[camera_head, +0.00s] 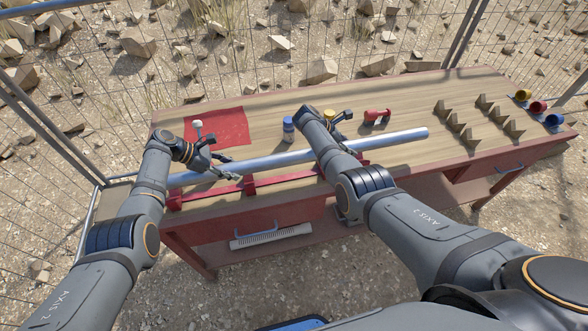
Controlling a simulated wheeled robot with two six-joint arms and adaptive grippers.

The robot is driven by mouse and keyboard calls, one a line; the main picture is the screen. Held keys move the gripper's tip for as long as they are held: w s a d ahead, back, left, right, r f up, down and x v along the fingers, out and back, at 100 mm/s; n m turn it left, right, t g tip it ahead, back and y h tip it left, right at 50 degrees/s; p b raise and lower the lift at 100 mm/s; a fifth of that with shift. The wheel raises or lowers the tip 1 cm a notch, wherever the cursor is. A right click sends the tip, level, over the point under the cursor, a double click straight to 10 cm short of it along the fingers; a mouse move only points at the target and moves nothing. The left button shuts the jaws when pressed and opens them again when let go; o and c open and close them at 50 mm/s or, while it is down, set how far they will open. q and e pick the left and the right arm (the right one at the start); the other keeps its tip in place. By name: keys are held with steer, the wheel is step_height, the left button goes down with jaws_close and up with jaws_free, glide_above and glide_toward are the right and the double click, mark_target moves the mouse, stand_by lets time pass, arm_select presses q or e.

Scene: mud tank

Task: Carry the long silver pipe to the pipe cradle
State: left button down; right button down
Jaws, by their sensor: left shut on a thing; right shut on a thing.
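The long silver pipe (395,137) runs across the workbench, its right end toward the wooden V-notched blocks. My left gripper (229,168) is shut on the pipe near its left end. My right gripper (343,119) is at the middle of the pipe, shut on it; its fingers are mostly hidden by my own arm. A shadow lies on the bench below the pipe's right part. The wooden V-notched blocks (456,125), which look like the pipe cradle, stand in two rows on the right of the bench, apart from the pipe's end.
A red rail with brackets (250,186) lies along the bench's front edge. A blue can (288,128), a red tool (377,117), a red mat (228,122) and a white-topped item (197,126) stand behind the pipe. Coloured cups (538,107) are at the far right. Wire fencing surrounds the bench.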

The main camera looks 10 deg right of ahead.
arm_select(q)
steer(key=shift+w, duration=0.1)
arm_select(e)
steer(key=shift+w, duration=0.1)
